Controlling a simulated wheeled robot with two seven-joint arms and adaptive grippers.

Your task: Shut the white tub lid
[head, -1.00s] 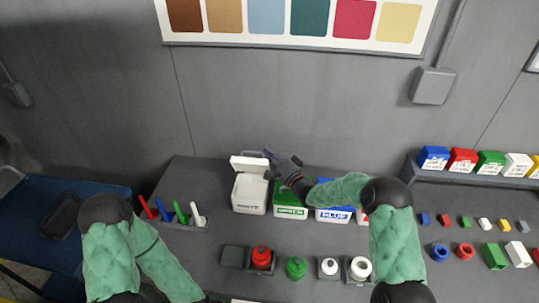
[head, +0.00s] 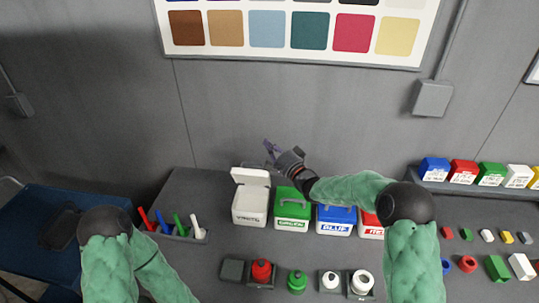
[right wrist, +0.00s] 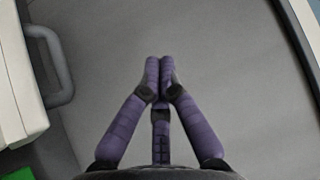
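The white tub (head: 249,209) stands at the left end of the row of tubs on the bench. Its lid (head: 251,176) is open, raised and tilted back toward the wall. In the right wrist view the lid (right wrist: 18,85) shows at the left edge with a grey handle (right wrist: 57,70). My right gripper (head: 268,146) is above and behind the tub row, beside and beyond the lid, apart from it. In the right wrist view its purple fingers (right wrist: 159,62) meet at the tips with nothing between them. My left gripper is outside the head view; only my left arm shows.
The green tub (head: 292,210), blue tub (head: 336,220) and red tub (head: 370,230) stand to the right, the green one close by. A marker holder (head: 188,237) is at the left. The grey wall rises behind the bench. Bottles stand in front.

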